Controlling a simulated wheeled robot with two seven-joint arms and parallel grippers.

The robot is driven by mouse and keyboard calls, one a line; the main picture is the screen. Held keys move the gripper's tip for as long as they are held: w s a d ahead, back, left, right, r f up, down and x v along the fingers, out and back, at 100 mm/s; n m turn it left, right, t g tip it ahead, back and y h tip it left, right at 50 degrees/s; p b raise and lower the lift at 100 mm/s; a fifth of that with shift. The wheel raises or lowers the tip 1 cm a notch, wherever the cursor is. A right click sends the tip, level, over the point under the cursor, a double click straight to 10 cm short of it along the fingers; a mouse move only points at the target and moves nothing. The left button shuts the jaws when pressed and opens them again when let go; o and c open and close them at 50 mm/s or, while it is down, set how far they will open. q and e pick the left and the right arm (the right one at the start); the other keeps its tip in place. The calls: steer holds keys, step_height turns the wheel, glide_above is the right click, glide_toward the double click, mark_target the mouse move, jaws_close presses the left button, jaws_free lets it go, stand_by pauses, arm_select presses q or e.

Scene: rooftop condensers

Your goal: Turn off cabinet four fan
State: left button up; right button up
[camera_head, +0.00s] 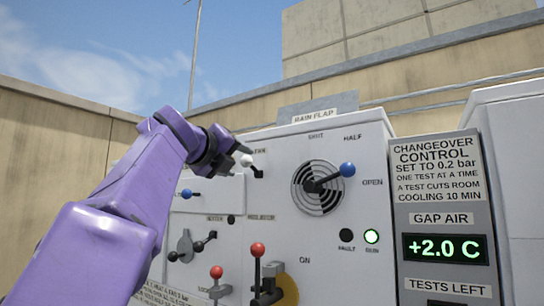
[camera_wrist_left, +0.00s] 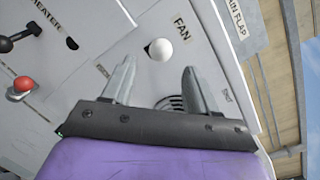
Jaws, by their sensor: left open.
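The fan switch has a white ball knob (camera_head: 247,160) on a short dark lever, at the upper part of a pale grey cabinet (camera_head: 280,215). In the left wrist view the white knob (camera_wrist_left: 160,49) sits beside the "FAN" label (camera_wrist_left: 182,27). My left gripper (camera_head: 240,147) is open at the knob, its arm coming in from the left. In the wrist view its two fingers (camera_wrist_left: 159,68) point toward the knob, which shows between and just beyond their tips. Contact cannot be told. No cabinet number is readable. My right gripper is not in view.
Close by on the panel are a blue-knobbed rain flap lever (camera_head: 347,169) over a round vent, another blue knob (camera_head: 187,193), and red-knobbed levers (camera_head: 257,249). A changeover control panel (camera_head: 437,165) with a green display reading +2.0 C stands at the right.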

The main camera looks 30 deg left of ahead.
mark_target(243, 160)
arm_select(q)
steer(key=w+p, duration=0.1)
steer(key=w+a+r+p, duration=0.1)
steer(key=shift+w+a+r+p, duration=0.1)
steer(key=shift+w+r+p, duration=0.1)
steer(key=shift+w+p, duration=0.15)
steer(key=w, duration=0.2)
steer(key=w+a, duration=0.1)
steer(key=shift+w+f+p, duration=0.1)
steer(key=shift+f+p, duration=0.2)
steer(key=shift+f, duration=0.1)
steer(key=shift+w+d+f, duration=0.1)
steer(key=shift+w+d, duration=0.2)
steer(key=shift+w, duration=0.05)
steer(key=shift+d, duration=0.2)
steer(key=shift+c, duration=1.3)
steer(key=shift+d, duration=0.2)
steer(key=c, duration=0.5)
steer(key=shift+a, duration=0.15)
jaws_close()
steer(key=shift+a, duration=0.1)
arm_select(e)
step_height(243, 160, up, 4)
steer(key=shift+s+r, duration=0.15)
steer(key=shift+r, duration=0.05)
